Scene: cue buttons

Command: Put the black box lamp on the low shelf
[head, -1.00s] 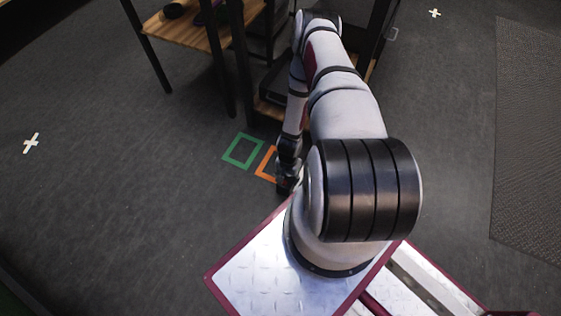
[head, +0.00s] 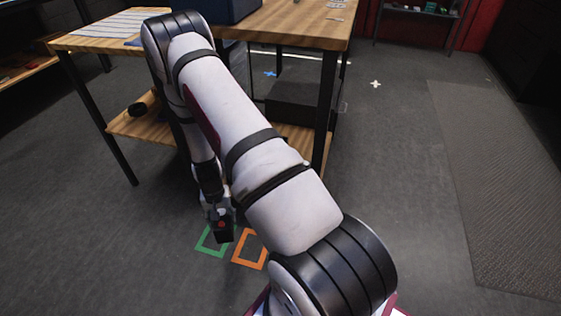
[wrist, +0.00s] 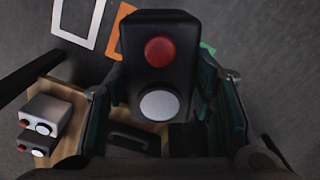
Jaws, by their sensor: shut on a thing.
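The black box lamp (wrist: 158,25) has a red dome and a white disc on its face. My gripper (wrist: 158,90) is shut on it, with a finger on each side. In the head view my gripper (head: 220,212) holds the black box lamp (head: 223,232) near the green floor outline, in front of the table. The low shelf (head: 128,126) is the wooden board under the tabletop, beyond and left of my gripper. My arm hides its middle.
A dark crate (head: 300,103) shows at the shelf's right part. Table legs (head: 98,120) stand at the corners. The wrist view shows a grey box (wrist: 48,112) and a small black box (wrist: 36,143) on wood. An orange outline (head: 250,250) marks the floor.

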